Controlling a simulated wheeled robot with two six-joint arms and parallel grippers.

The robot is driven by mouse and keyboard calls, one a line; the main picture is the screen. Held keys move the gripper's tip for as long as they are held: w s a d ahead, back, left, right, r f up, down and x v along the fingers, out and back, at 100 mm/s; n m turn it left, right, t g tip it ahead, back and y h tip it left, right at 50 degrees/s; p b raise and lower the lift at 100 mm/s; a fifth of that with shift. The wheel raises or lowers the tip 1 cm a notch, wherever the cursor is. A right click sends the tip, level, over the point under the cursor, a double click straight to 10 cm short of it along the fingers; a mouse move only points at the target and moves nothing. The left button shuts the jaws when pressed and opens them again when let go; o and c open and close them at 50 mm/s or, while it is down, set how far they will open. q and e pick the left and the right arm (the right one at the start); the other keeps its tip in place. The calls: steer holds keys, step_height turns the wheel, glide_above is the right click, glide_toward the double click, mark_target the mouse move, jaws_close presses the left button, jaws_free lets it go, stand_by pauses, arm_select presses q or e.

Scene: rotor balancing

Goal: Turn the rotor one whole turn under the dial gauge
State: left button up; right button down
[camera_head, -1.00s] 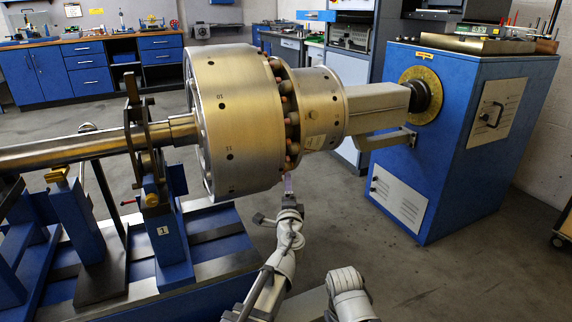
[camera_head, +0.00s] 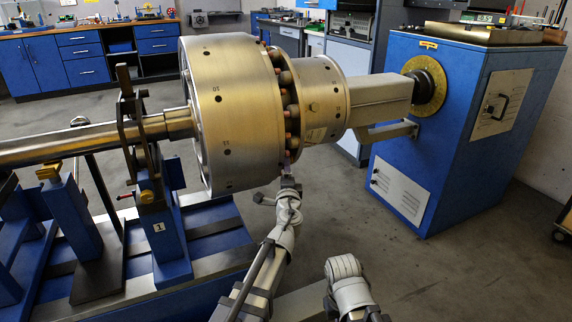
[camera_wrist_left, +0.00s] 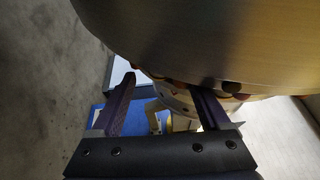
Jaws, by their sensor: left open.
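The rotor (camera_head: 238,115) is a large brass-coloured drum with small dark holes, lying level between a stand on the left and a blue drive cabinet on the right. A ring of bolts (camera_head: 291,112) joins it to a narrower flange (camera_head: 322,95). My left gripper (camera_head: 287,172) is just below the bolt ring, its fingertips partly hidden by the rotor. In the left wrist view the left gripper (camera_wrist_left: 164,86) is open, its fingers apart under the rotor (camera_wrist_left: 200,40). Whether they touch it is unclear. I cannot make out the dial gauge. My right gripper is not in view.
The blue drive cabinet (camera_head: 456,150) carries a yellow graduated disc (camera_head: 428,85) around the shaft. A blue bearing stand (camera_head: 160,215) and the machine bed (camera_head: 215,240) fill the lower left. Open floor (camera_head: 450,275) lies at lower right.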

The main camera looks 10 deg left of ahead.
arm_select(q)
steer(key=x, duration=0.4)
steer(key=shift+w, duration=0.1)
steer(key=shift+c, duration=0.4)
jaws_close()
stand_by(0.9)
